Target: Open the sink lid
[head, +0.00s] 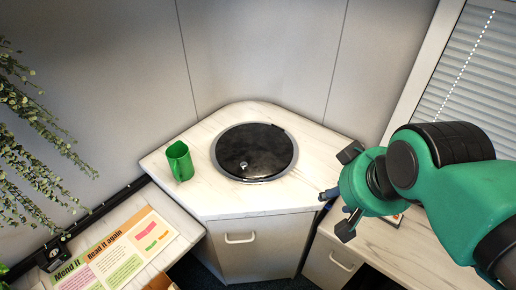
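The sink lid (258,148) is a round black disc with a grey rim, set in the white corner counter. It lies flat and closed over the sink. A small light knob or hole (243,165) shows near its front edge, and a small dark piece sits at its back right rim. My gripper (338,197) is to the right of the lid and nearer to me, by the counter's front right edge. Its black fingers are spread apart, with nothing seen between them. It is apart from the lid.
Cabinet doors with handles (240,238) are below. A colourful sheet (118,250) lies at the lower left. Hanging leaves (35,140) are at the left. Grey walls close in the corner behind; a window blind (480,80) is at right.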

